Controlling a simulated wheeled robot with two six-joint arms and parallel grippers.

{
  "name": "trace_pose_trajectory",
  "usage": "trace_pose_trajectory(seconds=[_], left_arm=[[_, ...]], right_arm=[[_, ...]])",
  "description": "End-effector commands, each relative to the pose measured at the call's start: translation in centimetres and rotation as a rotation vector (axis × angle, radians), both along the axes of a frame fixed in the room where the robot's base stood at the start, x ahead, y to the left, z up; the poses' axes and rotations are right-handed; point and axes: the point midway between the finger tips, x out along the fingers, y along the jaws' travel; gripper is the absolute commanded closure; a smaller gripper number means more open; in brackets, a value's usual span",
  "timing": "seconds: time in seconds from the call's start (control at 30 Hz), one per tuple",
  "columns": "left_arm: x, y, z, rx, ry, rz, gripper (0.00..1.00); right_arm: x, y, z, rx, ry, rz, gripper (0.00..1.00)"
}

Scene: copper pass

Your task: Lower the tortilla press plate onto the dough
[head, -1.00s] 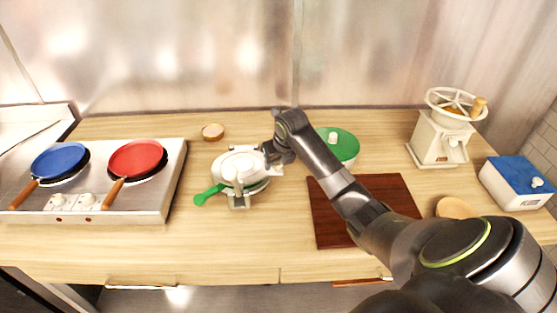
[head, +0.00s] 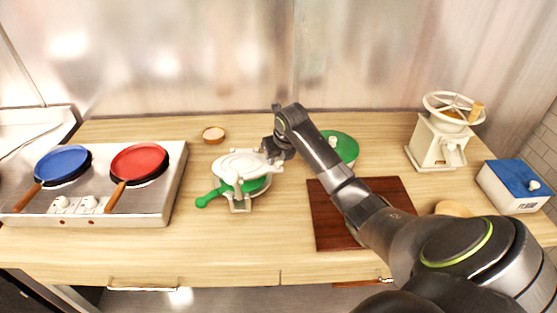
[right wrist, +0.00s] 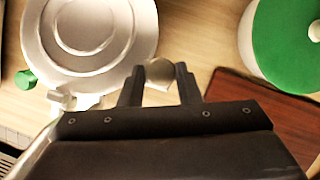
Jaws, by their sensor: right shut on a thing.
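The tortilla press stands on the wooden counter left of my right arm, with a green handle (head: 208,198) pointing left. Its white upper plate (head: 245,163) sits above a green part of the press, with a gap showing between them. In the right wrist view, the round white plate (right wrist: 92,28) fills the upper left. My right gripper (head: 279,152) is at the press's right edge, its fingers (right wrist: 160,82) closed around a small pale tab at the plate's edge. No dough is visible; the plate covers the inside. My left gripper is out of view.
A stove with a blue pan (head: 62,163) and a red pan (head: 138,163) is at left. A small bowl (head: 213,134) stands behind the press. A green-lidded container (head: 342,146), a dark red board (head: 330,225), a grinder (head: 437,140) and a blue-lidded box (head: 520,178) are at right.

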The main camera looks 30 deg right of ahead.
Motion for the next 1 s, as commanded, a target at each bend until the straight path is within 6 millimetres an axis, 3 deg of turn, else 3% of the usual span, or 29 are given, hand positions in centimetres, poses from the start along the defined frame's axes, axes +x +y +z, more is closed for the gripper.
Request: trace_pose_trajectory(seconds=[0.13, 0.17, 0.3, 0.67, 0.87, 1.0], left_arm=[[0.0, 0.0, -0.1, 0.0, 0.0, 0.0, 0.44], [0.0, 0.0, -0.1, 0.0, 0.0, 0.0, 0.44], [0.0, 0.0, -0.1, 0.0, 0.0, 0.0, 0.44], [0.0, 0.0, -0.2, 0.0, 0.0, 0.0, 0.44], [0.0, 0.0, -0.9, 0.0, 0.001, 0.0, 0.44], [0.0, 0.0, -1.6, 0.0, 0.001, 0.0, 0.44]], right_arm=[[0.3, -0.1, 0.4, -0.007, -0.015, -0.001, 1.0], [0.3, -0.1, 0.4, -0.007, -0.015, -0.001, 0.67], [0.2, -0.1, 0.3, -0.006, -0.012, -0.002, 0.49], [0.0, 0.0, 0.4, -0.003, -0.007, -0.001, 0.48], [-0.9, 0.1, 2.6, -0.005, -0.01, 0.001, 0.48], [-2.1, 0.2, 5.5, -0.007, -0.013, 0.0, 0.48]])
